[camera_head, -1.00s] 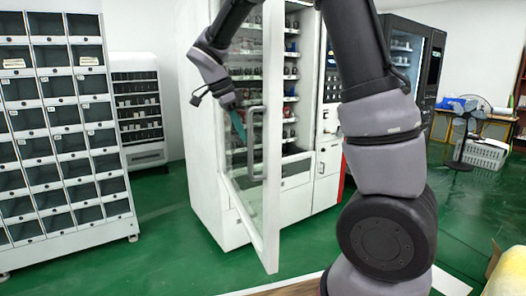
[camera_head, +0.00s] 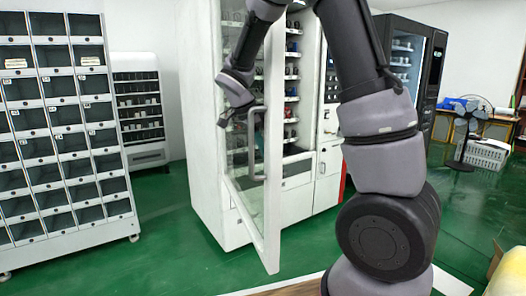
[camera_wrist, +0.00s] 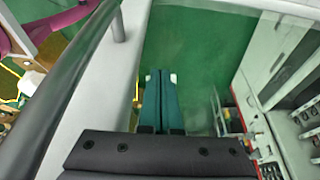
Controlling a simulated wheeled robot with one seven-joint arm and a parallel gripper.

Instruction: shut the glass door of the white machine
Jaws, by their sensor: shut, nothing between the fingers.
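The white machine (camera_head: 205,130) stands in the middle of the head view. Its glass door (camera_head: 236,165) is swung open, with its white free edge (camera_head: 272,190) toward me and a grey bar handle (camera_head: 253,150) on it. My gripper (camera_wrist: 161,76) points down with its teal fingers shut together and empty. In the wrist view the door's frame (camera_wrist: 103,75) and dark handle bar (camera_wrist: 50,95) lie left of the fingers, and the machine's shelves (camera_wrist: 304,115) lie right. In the head view the fingers are mostly hidden near the handle; I cannot tell whether they touch the door.
A rack of open compartments (camera_head: 65,135) stands at the left, with a smaller white shelf unit (camera_head: 138,105) behind it. A dark vending machine (camera_head: 408,60) and a fan (camera_head: 466,125) stand at the right. The green floor (camera_head: 165,225) left of the door is clear.

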